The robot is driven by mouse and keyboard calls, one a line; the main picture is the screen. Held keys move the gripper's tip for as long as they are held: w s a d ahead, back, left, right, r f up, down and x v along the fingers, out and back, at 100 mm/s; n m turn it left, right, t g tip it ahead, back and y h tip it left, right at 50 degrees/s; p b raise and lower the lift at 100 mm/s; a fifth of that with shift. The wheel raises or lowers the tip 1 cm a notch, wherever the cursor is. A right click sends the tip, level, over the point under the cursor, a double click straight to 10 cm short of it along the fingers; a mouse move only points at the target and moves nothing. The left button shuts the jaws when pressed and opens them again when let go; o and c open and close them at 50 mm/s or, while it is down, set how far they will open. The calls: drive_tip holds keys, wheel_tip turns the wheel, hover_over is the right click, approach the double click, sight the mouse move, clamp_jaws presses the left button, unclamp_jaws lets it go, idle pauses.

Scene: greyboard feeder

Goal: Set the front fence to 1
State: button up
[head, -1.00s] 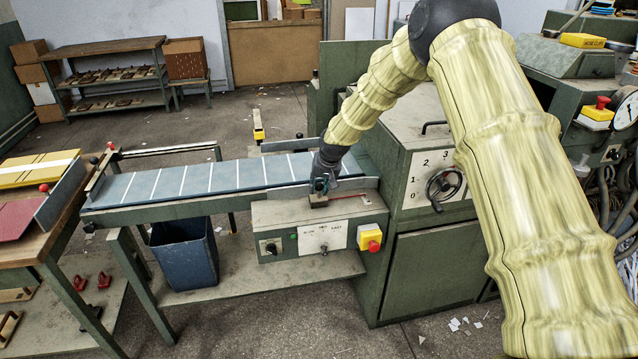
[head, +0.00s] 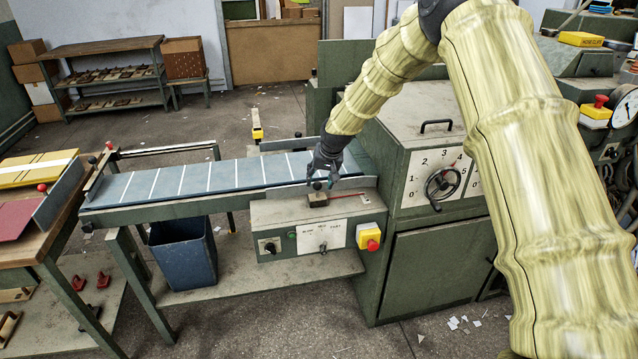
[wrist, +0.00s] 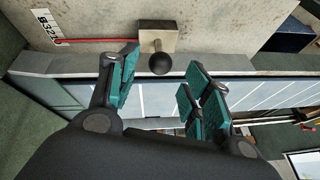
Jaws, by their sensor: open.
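The front fence (head: 285,189) is a grey metal strip along the near edge of the belt. The rod's end lies at the scale, but the exact reading is too small to tell. My gripper (head: 324,178) is open just above the block. In the wrist view its teal-padded fingers (wrist: 162,68) stand on either side of the knob, apart from it.
The control box (head: 310,232) under the fence has switches and a red stop button (head: 371,240). A green cabinet (head: 430,150) with a handwheel dial (head: 441,184) stands to the right. The striped belt (head: 195,180) is bare. A blue bin (head: 183,252) sits below.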

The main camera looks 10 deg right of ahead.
drive_tip(key=v, duration=0.8)
drive_tip(key=shift+s+r, duration=0.1)
drive_tip(key=shift+s, duration=0.05)
drive_tip(key=s+a+f+n+g, duration=0.1)
drive_tip(key=s+f, duration=1.1)
drive_tip(key=f, duration=0.3)
drive_tip(key=s+f+g, duration=0.1)
drive_tip(key=s+f, duration=1.2)
drive_tip(key=f, duration=0.2)
drive_tip(key=s+f+g, duration=0.1)
drive_tip(key=s+f, duration=0.1)
drive_tip(key=s, duration=0.9)
drive_tip(key=s+d+f+g, duration=0.1)
drive_tip(key=s+f, duration=0.2)
drive_tip(key=s, duration=0.9)
drive_tip(key=s+d+f+n+h, duration=0.1)
drive_tip(key=s+f, duration=0.2)
drive_tip(key=s, duration=0.8)
drive_tip(key=shift+s+g, duration=0.2)
drive_tip(key=shift+g, duration=0.2)
